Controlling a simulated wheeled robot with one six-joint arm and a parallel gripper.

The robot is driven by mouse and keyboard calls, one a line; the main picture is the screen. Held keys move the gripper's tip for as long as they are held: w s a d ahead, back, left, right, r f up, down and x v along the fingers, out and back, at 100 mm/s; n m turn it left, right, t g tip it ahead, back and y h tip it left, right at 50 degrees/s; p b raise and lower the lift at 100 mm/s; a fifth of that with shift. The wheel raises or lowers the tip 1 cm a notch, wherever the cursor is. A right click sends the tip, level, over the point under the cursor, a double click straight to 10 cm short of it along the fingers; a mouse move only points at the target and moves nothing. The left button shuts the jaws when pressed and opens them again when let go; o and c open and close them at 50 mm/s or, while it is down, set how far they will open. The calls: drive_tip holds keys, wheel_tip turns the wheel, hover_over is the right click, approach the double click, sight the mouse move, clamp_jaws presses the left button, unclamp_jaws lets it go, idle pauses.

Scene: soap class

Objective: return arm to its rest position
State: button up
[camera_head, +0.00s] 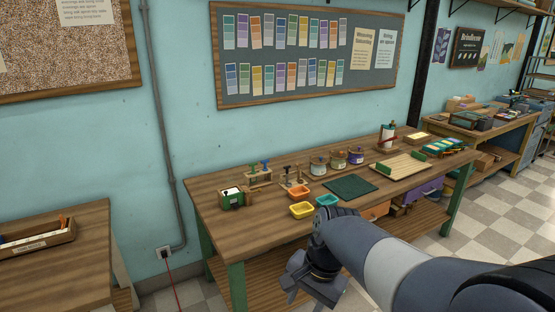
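My arm reaches in from the lower right of the head view, bent down at the wrist. My gripper (308,290) hangs low in front of the near edge of the wooden workbench (225,200), below the level of its top and apart from the things on it. I see the gripper from behind and above. The gap between its fingers is not clear, and I see nothing held in it.
The workbench bears yellow (301,209) and teal (326,201) trays close to my wrist, a dark green mat (349,187), jars (338,160) and a wooden board (399,166). Another table (70,265) stands at left. Checkered floor (503,190) is clear at right.

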drive_tip(key=shift+n+t+h, duration=0.3)
drive_tip(key=shift+n, duration=0.6)
drive_tip(key=shift+s+d+r+p, duration=0.1)
drive_tip(key=shift+s+d+r, duration=0.1)
drive_tip(key=shift+s+d, duration=0.4)
drive_tip(key=shift+s+d+r+p, duration=0.15)
drive_tip(key=shift+s+d, duration=0.15)
drive_tip(key=shift+s, duration=0.6)
drive_tip(key=shift+s+d+r+p, duration=0.1)
drive_tip(key=shift+s+d+r, duration=0.1)
drive_tip(key=shift+s+d, duration=0.4)
drive_tip(key=shift+s+a, duration=0.15)
